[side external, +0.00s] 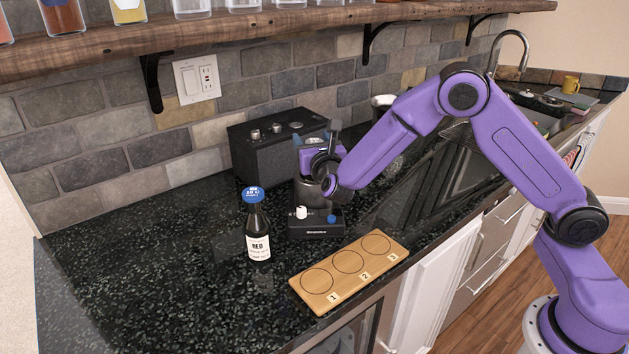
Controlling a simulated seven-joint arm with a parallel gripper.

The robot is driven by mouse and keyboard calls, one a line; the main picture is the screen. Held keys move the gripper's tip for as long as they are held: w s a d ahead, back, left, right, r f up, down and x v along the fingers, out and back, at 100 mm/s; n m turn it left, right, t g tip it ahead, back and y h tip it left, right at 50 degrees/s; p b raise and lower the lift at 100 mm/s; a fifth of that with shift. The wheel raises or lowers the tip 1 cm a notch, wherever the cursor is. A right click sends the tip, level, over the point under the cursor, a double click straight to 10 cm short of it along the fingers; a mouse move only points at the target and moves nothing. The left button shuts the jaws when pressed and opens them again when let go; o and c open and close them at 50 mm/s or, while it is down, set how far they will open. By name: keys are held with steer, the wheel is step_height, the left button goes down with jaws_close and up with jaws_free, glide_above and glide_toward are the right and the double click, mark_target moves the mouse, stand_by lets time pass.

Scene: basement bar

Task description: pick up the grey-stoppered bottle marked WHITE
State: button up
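I cannot make out a grey-stoppered bottle marked WHITE in the side external view. One dark bottle with a blue cap (257,222) stands upright on the counter; its white label reads RED. My gripper (317,165) is behind and to the right of this bottle, close in front of a black box. My own purple links partly hide it, and its fingers are too small and dark to tell open from shut. A dark rounded thing (307,193) is just below it; I cannot tell whether they touch.
The black box with knobs (262,150) stands against the tiled wall. A low black device (316,226) with a white and a blue top piece sits right of the bottle. A wooden board (320,285) with circles numbered 1 to 3 lies bare in front. The left counter (140,265) is clear.

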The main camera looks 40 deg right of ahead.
jaws_close()
steer(key=shift+r, duration=0.2)
